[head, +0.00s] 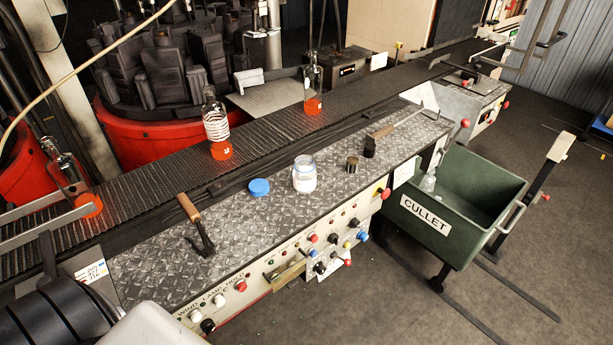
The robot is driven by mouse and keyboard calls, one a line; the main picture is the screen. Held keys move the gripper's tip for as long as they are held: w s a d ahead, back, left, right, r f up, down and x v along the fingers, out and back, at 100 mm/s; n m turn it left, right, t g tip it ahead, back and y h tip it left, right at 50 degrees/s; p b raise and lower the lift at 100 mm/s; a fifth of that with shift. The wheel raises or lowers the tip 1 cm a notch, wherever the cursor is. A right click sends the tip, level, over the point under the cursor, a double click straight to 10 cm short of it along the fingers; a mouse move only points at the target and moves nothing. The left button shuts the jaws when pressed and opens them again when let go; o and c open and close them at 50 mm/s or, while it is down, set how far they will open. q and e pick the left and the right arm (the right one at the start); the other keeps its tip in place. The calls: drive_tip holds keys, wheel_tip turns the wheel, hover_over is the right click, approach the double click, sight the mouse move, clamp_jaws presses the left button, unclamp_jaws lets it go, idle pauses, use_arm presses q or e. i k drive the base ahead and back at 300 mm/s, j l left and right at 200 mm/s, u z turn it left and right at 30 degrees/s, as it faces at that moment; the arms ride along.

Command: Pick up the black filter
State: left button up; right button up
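A small dark, short cylinder (352,163) stands on the patterned metal top of the control bench, right of the white jar; it may be the black filter, but it is too small to be sure. A black piece (370,147) is just beside it, close to a wooden-handled tool (381,132) with a thin metal rod. I cannot tell whether they touch.
On the bench top (240,220) are an open jar of white material (304,178), a blue lid (259,187) and a wooden-handled black brush (197,225). Behind, a conveyor (265,125) carries bottles with glowing orange bases (216,125). A green cullet bin (470,185) stands right.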

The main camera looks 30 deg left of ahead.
sight(370, 147)
drive_tip(key=u, duration=0.45)
drive_tip(key=i+l+u, duration=0.45)
drive_tip(key=u, duration=0.3)
drive_tip(key=i+l+u, duration=0.15)
drive_tip(key=l+u, duration=0.2)
drive_tip(key=l, duration=0.1)
